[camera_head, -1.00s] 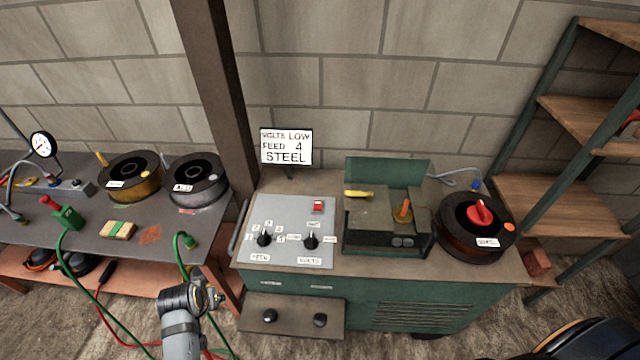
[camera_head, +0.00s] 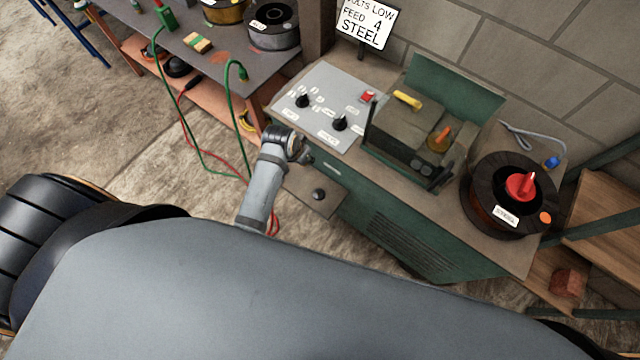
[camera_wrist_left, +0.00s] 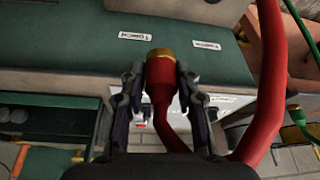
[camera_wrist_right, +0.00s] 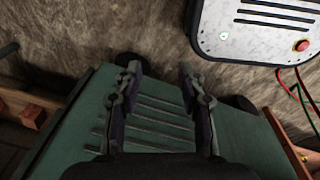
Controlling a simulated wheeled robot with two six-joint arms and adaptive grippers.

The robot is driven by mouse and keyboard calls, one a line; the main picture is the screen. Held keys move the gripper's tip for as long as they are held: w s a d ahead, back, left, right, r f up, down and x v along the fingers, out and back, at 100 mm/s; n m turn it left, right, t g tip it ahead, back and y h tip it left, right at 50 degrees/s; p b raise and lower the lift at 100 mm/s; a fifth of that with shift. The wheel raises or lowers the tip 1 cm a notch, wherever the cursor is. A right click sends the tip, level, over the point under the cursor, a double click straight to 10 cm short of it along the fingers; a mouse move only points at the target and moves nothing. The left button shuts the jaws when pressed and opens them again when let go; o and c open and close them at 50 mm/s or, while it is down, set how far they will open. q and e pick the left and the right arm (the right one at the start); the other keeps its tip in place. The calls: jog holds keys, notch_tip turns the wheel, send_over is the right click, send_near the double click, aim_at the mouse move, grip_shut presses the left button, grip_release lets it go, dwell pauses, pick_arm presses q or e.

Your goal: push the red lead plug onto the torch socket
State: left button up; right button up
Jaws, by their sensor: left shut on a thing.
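The red lead plug (camera_wrist_left: 160,84) has a brass-coloured end and sits between the fingers of my left gripper (camera_wrist_left: 159,72), shut on it. The brass end points at the green cabinet front, where white labels show; one reads TORCH (camera_wrist_left: 135,36). I cannot make out a socket in front of the plug. In the head view my left gripper (camera_head: 304,157) is at the front of the green machine (camera_head: 400,230), over a ledge (camera_head: 300,188) with a dark round fitting (camera_head: 318,194); the plug is hidden there. My right gripper (camera_wrist_right: 157,75) is open and empty, facing green slotted metal.
A thick red cable (camera_wrist_left: 270,85) loops at the right of the left wrist view. Green and red leads (camera_head: 205,160) hang from the left bench (camera_head: 225,52). A wire spool (camera_head: 510,195) stands on the machine's right end, with wooden shelves (camera_head: 605,210) beyond.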

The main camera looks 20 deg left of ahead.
pick_arm(q)
jog(key=d+f+m+g+h+b, duration=0.1)
jog(key=f+m+b, duration=0.2)
jog(key=f+m, duration=0.2)
jog(key=d+f+m+g+h+b, duration=0.1)
jog(key=d+f+m+b, duration=0.1)
jog(key=f, duration=0.4)
jog(key=d+f+m+g+h+b, duration=0.1)
jog(key=f+m+g+b, duration=0.1)
jog(key=f+m+b, duration=0.2)
jog(key=shift+w+d+f+m+h, duration=0.15)
jog(key=shift+f+m, duration=0.3)
jog(key=shift+m, duration=0.45)
jog(key=shift+f+m+h, duration=0.25)
jog(key=shift+f+m, duration=0.2)
jog(key=shift+m, duration=0.45)
jog(key=shift+d+f+m, duration=0.1)
jog(key=shift+f+m, duration=0.05)
jog(key=shift+m, duration=0.25)
jog(key=shift+g, duration=0.3)
jog(key=shift+f, duration=0.15)
notch_tip(320, 180, down, 6)
jog(key=b, duration=0.6)
jog(key=shift+r, duration=0.25)
